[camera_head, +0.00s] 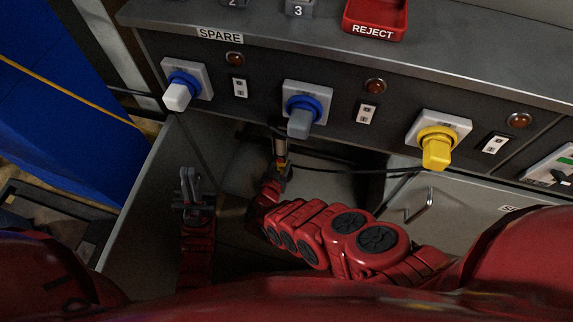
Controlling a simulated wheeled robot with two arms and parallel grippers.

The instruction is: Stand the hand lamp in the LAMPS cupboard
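My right arm reaches in from the right to an open cupboard (238,185) under the console. No LAMPS label shows.
The console (330,90) above carries two blue knobs, a yellow knob (437,147) and a red REJECT tray (375,18). A dark cable (335,171) crosses the opening. A shut cupboard door with a handle (420,206) is at right. A blue panel (70,110) stands left.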

